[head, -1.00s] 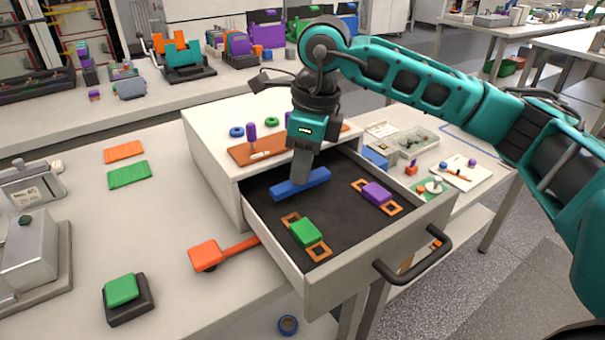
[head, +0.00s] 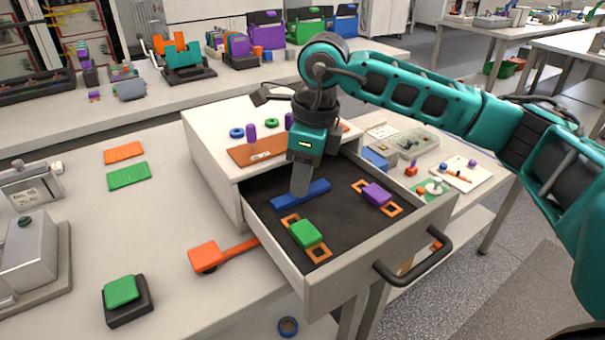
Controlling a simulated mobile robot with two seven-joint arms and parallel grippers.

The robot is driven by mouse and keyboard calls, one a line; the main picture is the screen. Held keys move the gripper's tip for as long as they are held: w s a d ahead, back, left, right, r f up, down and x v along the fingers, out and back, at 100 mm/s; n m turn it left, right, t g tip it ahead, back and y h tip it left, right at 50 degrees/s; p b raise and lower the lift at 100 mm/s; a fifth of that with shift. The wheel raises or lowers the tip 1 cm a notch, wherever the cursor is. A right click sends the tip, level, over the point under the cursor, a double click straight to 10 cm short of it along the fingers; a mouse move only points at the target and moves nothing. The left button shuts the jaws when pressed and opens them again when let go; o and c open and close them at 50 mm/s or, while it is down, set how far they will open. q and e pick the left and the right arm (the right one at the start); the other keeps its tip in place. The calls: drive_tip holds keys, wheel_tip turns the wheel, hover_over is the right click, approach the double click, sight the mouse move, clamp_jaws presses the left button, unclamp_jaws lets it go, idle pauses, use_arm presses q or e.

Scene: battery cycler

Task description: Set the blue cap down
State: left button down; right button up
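The blue cap (head: 317,188), a long blue bar, is inside the open drawer (head: 345,260), toward its back left. My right gripper (head: 301,187) points down into the drawer with its fingers at the middle of the cap, shut on it. The fingers hide part of the cap. I cannot tell whether its underside touches the dark drawer floor. My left gripper is not in view.
In the drawer, a green block (head: 304,233) and a purple block (head: 377,194) sit on orange frames. The drawer floor between them is clear. An orange-handled piece (head: 205,256) lies on the bench beside the drawer. The cabinet top (head: 205,125) stands behind.

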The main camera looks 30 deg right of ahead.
sight(313, 200)
wheel_tip(313, 200, up, 12)
drive_tip(key=s+d, duration=0.1)
drive_tip(key=shift+d+f+p, duration=0.15)
drive_tip(key=shift+p, duration=0.15)
drive_tip(key=shift+s, duration=0.15)
